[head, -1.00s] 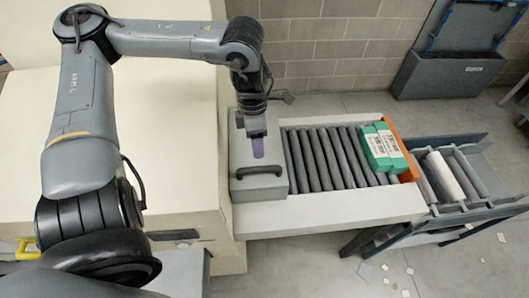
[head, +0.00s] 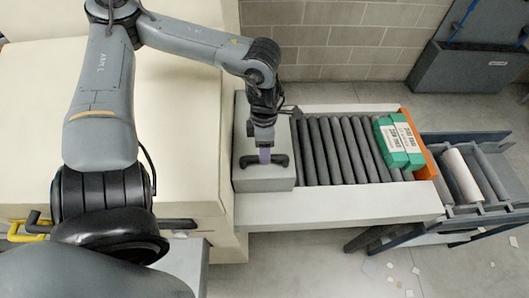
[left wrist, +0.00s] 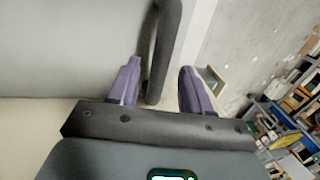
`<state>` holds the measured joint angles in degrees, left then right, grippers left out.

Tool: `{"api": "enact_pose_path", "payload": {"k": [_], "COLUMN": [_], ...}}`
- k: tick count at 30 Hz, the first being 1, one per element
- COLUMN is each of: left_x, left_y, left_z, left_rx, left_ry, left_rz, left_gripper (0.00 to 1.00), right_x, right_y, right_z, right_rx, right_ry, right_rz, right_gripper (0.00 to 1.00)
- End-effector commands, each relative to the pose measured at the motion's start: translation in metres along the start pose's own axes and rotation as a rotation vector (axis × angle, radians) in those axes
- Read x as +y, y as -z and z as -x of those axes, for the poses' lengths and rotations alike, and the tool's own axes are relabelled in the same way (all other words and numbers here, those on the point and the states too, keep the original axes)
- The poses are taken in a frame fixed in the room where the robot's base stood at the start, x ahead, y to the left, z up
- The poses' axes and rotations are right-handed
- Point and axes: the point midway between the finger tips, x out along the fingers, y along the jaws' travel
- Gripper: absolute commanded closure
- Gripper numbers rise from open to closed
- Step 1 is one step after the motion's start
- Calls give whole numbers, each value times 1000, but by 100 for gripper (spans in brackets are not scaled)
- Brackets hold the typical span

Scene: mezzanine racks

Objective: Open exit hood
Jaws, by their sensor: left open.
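The exit hood (head: 262,181) is a grey box at the left end of a roller conveyor, against a large cream machine. It looks shut. Its black bar handle (head: 283,161) is on the front edge of its top. My left gripper (head: 265,156) is at the handle, pointing down, and its purple finger covers part of the bar. In the left wrist view the two purple fingers (left wrist: 160,68) are apart, and the dark handle (left wrist: 166,45) runs between them with gaps visible. The gripper is open and does not hold the bar. My right gripper is not in view.
The rollers (head: 335,150) carry green-and-white boxes (head: 398,143) at the right end, beside an orange end plate (head: 425,157). A second roller stand (head: 462,177) stands further right. The cream machine (head: 180,100) is left of the hood. Paper scraps lie on the floor.

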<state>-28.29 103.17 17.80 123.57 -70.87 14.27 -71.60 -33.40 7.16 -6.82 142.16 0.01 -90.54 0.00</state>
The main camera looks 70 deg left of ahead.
Motion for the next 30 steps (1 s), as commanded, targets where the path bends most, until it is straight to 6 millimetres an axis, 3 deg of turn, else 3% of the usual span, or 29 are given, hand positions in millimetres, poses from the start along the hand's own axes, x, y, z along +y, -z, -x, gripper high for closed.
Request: {"api": "enact_pose_path", "payload": {"k": [6, 16, 25, 30], "left_x": [0, 0, 0, 0], "left_y": [0, 0, 0, 0], "left_z": [-14, -15, -15, -15], "left_rx": [1, 0, 0, 0], "left_ry": [1, 0, 0, 0], "left_rz": [1, 0, 1, 1], "left_gripper": [52, 52, 98, 100], "right_x": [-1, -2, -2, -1], "right_y": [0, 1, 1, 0], "right_z": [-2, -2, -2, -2], "right_rx": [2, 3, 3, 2], "right_ry": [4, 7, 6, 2], "right_rz": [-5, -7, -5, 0], "right_gripper": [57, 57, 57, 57]}}
